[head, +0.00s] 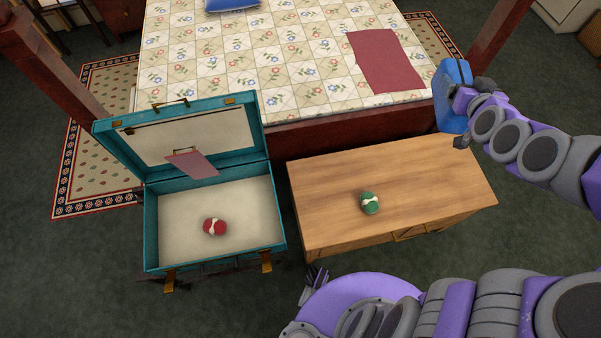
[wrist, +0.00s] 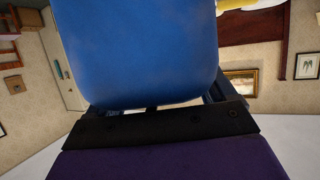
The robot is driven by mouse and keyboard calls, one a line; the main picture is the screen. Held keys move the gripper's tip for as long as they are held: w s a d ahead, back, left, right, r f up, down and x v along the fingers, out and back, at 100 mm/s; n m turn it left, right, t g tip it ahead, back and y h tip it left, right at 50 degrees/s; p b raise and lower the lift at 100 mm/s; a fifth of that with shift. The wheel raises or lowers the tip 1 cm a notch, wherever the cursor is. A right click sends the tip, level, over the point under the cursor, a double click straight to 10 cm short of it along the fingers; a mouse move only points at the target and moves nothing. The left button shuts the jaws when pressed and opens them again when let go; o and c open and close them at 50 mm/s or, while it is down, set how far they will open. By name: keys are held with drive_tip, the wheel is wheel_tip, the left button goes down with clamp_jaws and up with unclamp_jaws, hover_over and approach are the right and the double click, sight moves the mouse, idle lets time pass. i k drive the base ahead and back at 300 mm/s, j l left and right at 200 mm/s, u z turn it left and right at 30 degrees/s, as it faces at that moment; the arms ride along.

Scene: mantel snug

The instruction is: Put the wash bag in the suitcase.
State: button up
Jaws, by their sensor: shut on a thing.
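The wash bag (head: 452,92) is blue and is held in my gripper (head: 468,112) at the right of the head view, above the right end of the wooden bench. In the wrist view the wash bag (wrist: 140,50) fills the upper middle, close against my gripper (wrist: 160,108); its fingertips are mostly hidden behind it. The suitcase (head: 150,225) is teal with a pale lining and stands open at the left, its lid tilted back. A red rolled item with a pale band (head: 215,227) lies inside its base. The wash bag is well apart from the suitcase.
A wooden bench (head: 325,205) stands between the suitcase and my arm, with a green rolled item (head: 370,203) on it. Behind is a bed with a floral quilt (head: 290,60) and a dark red cloth (head: 385,62). A dark red piece (head: 192,164) hangs at the suitcase lid.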

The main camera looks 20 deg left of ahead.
sight(254, 223)
drive_tip(key=k+j, duration=0.3)
drive_tip(key=j, duration=0.15)
drive_tip(key=k+j, duration=0.3)
drive_tip(key=j, duration=0.15)
drive_tip(key=k+j, duration=0.3)
drive_tip(key=j, duration=0.15)
drive_tip(key=k+j, duration=0.65)
drive_tip(key=j, duration=0.25)
